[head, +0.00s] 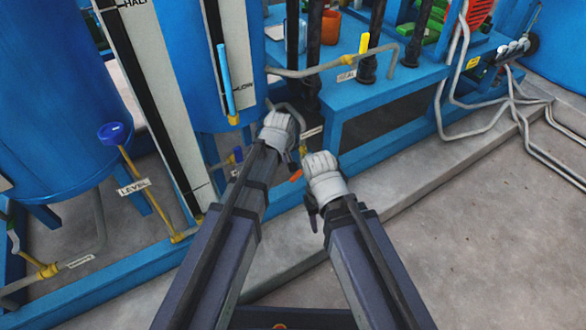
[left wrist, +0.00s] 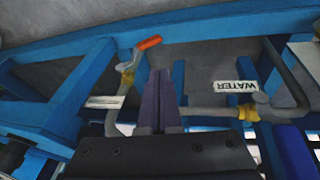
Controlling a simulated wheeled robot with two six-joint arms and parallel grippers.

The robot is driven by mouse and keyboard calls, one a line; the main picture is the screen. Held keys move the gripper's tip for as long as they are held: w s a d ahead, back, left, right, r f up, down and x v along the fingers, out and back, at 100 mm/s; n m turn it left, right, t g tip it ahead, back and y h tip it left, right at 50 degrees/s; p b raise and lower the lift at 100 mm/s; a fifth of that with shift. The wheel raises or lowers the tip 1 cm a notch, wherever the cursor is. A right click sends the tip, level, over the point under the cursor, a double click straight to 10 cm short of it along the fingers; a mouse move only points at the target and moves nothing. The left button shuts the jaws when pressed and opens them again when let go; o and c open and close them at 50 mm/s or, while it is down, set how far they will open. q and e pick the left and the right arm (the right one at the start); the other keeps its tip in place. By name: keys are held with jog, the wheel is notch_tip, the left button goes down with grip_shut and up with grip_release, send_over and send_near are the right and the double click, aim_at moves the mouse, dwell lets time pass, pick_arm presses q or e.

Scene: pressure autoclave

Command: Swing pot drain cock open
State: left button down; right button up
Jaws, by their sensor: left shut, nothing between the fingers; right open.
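A cock with an orange-tipped lever (left wrist: 148,43) and a yellow body (left wrist: 127,78) sits on a grey pipe in the left wrist view. A white tag (left wrist: 105,101) beside it is too small to read, so I cannot confirm it is the pot drain cock. In the head view an orange handle (head: 297,175) shows between my two grippers. My left gripper (left wrist: 160,88) is shut and empty, its fingers right of the yellow body and apart from the lever. It also shows in the head view (head: 281,130). My right gripper (head: 324,172) is open, lower and to the right; its fingertips are mostly hidden.
A pipe with a WATER tag (left wrist: 236,87) and a yellow fitting (left wrist: 248,112) lies right of my left fingers. Blue frame bars surround the pipes. A blue tank (head: 60,110) and a LEVEL-tagged pipe (head: 145,180) stand left. Concrete floor (head: 480,240) at right is clear.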

pick_arm(q)
jog(key=shift+s+r+n, duration=0.1)
jog(key=shift+r+n, duration=0.05)
jog(key=shift+n, duration=0.25)
jog(key=b, duration=1)
send_over(293, 176)
jog(key=s+a, duration=0.2)
notch_tip(293, 176, down, 10)
jog(key=d+f+b, duration=0.2)
jog(key=shift+w+f, duration=0.3)
jog(key=shift+w, duration=0.05)
